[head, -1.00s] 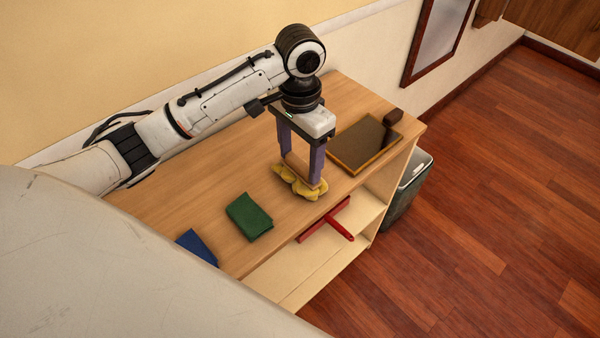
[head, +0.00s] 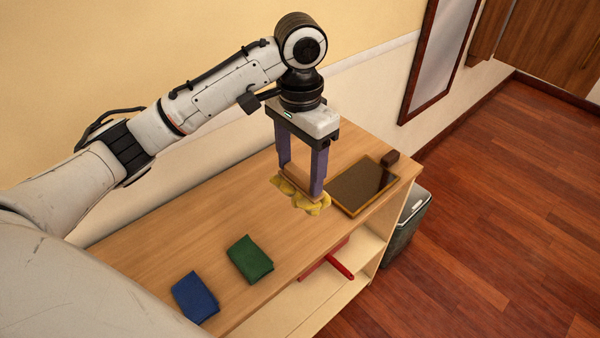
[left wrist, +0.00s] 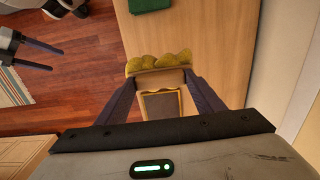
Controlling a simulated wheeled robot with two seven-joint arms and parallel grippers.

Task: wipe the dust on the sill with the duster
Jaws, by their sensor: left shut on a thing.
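My left gripper (head: 302,185) is shut on the duster's wooden block. The duster (head: 316,202) has a lumpy yellow underside and hangs over the wooden top (head: 190,240) of a low shelf unit; a small gap below it is likely but hard to judge. In the left wrist view the yellow edge of the duster (left wrist: 158,62) shows between the two fingers. I cannot make out dust, and no separate window sill shows; the wooden top is the only ledge-like surface. My right gripper (left wrist: 57,61) appears at the left edge of the left wrist view, fingers apart and empty.
A dark framed tray (head: 362,187) and a small brown block (head: 391,157) lie to the right. Green (head: 249,260) and blue (head: 195,297) folded cloths lie to the left. A red-handled tool (head: 340,266) is on the lower shelf. A dark bin (head: 408,228) stands beside the unit.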

